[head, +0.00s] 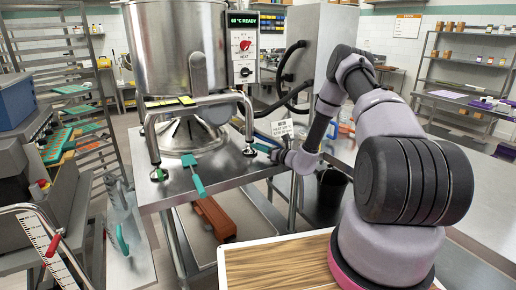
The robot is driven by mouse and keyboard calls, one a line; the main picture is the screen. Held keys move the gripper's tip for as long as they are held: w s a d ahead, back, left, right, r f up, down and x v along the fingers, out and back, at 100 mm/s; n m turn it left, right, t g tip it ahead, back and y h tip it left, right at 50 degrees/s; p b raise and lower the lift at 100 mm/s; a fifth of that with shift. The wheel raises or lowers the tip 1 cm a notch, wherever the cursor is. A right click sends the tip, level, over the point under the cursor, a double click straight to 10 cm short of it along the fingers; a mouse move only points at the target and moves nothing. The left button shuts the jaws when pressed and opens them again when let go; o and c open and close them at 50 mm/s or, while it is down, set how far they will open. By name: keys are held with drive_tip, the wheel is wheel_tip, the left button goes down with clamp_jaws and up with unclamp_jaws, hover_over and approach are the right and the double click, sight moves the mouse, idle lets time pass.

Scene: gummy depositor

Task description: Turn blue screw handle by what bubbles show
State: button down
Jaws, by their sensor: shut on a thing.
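A large steel kettle (175,50) stands on a frame with legs on the steel table (215,170). A small blue handle (262,147) shows beside the foot of the right leg (249,150). My gripper (273,154) reaches in from the right at the table edge and is shut on this blue handle; its fingers are small and partly hidden by my wrist. A teal lever (193,176) sticks out at the front under the kettle. A foot (158,174) with a small green spot stands at the front left. Any bubbles are too small to read.
A display (243,19) on the kettle reads "66 °C READY". A small sign (282,128) stands just behind my gripper. Dark hoses (290,75) hang behind it. A rack (75,90) with trays stands at left, and a wood-topped board (275,265) lies in front.

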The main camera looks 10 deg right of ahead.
drive_tip(key=c, duration=0.8)
unclamp_jaws()
drive_tip(key=shift+o, duration=0.2)
drive_tip(key=v, duration=1)
drive_tip(key=shift+s+d, duration=0.3)
